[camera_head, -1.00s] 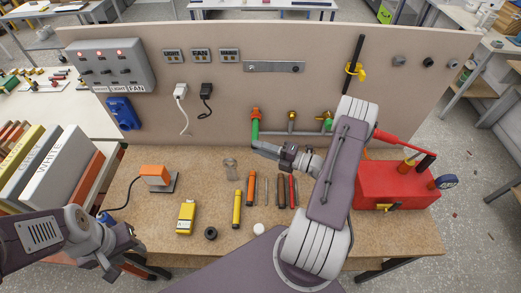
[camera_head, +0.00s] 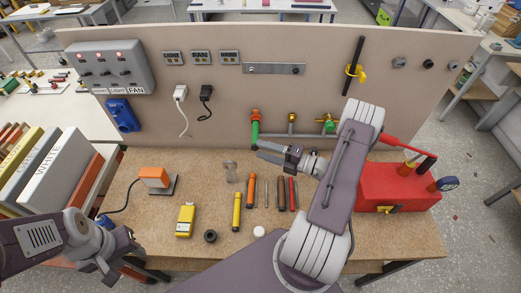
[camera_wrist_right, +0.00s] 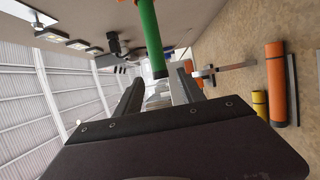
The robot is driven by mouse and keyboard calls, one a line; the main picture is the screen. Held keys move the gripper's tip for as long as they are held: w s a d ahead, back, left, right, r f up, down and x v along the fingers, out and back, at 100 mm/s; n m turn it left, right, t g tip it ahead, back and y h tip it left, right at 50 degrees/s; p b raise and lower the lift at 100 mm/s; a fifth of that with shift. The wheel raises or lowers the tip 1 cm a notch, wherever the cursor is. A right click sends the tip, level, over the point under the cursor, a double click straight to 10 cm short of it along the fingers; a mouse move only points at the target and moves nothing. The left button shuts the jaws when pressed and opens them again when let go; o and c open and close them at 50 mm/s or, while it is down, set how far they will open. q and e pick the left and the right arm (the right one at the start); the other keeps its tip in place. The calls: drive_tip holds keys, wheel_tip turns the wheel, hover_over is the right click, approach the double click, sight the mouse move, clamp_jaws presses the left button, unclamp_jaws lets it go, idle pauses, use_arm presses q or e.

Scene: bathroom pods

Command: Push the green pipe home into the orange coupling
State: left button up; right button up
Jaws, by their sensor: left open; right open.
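The green pipe (camera_head: 255,134) hangs upright against the back panel, its upper end at the orange coupling (camera_head: 255,115). I cannot tell how deep it sits in the coupling. My right gripper (camera_head: 259,150) is open and empty, just below the pipe's lower end. In the right wrist view the green pipe (camera_wrist_right: 151,32) comes down from the top, its free end appearing between the open fingers (camera_wrist_right: 160,88); I see no clear contact. My left gripper (camera_head: 108,268) is open and empty at the bench's front left, low in the view.
A pipe run with brass fittings (camera_head: 291,117) and a green-handled valve (camera_head: 328,124) continues right of the coupling. Several tools, including an orange cylinder (camera_head: 251,188), lie on the bench below. A red box (camera_head: 395,188) stands at the right.

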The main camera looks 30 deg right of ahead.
drive_tip(key=b+v, duration=0.1)
drive_tip(key=v, duration=0.6)
drive_tip(key=shift+s+d+b, duration=0.15)
drive_tip(key=shift+b, duration=0.25)
